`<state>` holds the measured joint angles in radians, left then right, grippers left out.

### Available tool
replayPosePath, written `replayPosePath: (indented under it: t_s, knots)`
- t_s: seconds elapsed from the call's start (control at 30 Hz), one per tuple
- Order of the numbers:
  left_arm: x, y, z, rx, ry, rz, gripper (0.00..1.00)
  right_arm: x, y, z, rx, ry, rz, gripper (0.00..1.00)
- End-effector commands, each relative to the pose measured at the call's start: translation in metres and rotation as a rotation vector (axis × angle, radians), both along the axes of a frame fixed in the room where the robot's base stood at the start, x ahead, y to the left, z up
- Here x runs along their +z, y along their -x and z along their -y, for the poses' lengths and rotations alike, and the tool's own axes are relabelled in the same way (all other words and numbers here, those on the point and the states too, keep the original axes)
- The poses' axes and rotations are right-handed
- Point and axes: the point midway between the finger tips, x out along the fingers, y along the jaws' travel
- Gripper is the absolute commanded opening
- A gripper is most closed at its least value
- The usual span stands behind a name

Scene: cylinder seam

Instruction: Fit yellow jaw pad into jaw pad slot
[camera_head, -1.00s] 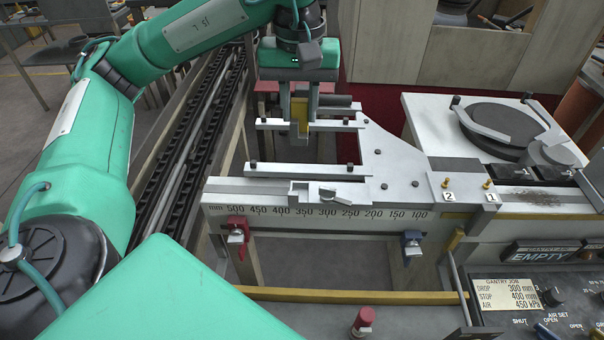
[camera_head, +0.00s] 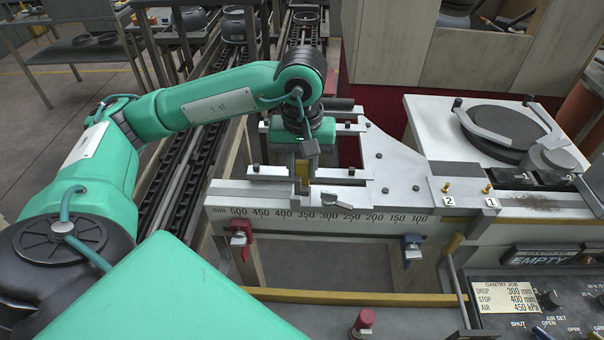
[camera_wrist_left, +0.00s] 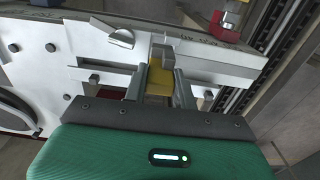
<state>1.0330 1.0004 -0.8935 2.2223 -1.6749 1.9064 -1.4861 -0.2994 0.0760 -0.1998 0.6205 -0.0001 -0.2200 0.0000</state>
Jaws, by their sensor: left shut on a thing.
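My left gripper (camera_head: 302,174) points down over the pale plate and is shut on the yellow jaw pad (camera_head: 301,167). In the left wrist view the yellow pad (camera_wrist_left: 158,88) sits between the two grey fingers (camera_wrist_left: 161,84), with a grey block-shaped part at its far end. The fingers hide part of the pad. A pale fixture (camera_head: 320,197) on the plate's front edge, just in front of the fingertips, may hold the jaw pad slot; I cannot make out the slot opening. I cannot tell whether the pad touches it. My right gripper is not in view.
A pale rail with a millimetre scale (camera_head: 270,213) runs along the front, with a red clamp (camera_head: 240,228) and a blue clamp (camera_head: 411,240). Black bolts stand on the plate. A round dark disc (camera_head: 500,125) lies at the right, above a control panel (camera_head: 540,300).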

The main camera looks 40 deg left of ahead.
Motion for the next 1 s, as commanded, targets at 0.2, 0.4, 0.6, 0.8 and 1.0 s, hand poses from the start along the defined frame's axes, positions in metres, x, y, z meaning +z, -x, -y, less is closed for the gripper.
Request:
replayPosePath:
  t_s: [0.2, 0.4, 0.6, 0.8, 1.0]
  knots:
    - [-0.027, 0.001, 0.0, 0.001, -0.002, -0.005, 0.02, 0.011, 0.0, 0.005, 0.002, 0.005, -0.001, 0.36]
    - [-0.036, 0.0, 0.0, 0.0, 0.0, 0.0, 0.02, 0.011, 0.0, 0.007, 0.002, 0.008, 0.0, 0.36]
    - [-0.037, 0.0, 0.0, 0.0, 0.0, 0.0, 0.02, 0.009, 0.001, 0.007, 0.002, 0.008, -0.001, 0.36]
    - [-0.038, 0.0, 0.0, 0.0, 0.0, -0.001, 0.43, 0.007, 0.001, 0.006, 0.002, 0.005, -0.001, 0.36]
    - [-0.038, 0.0, 0.0, 0.0, 0.0, -0.001, 0.49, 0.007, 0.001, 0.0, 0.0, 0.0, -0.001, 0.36]
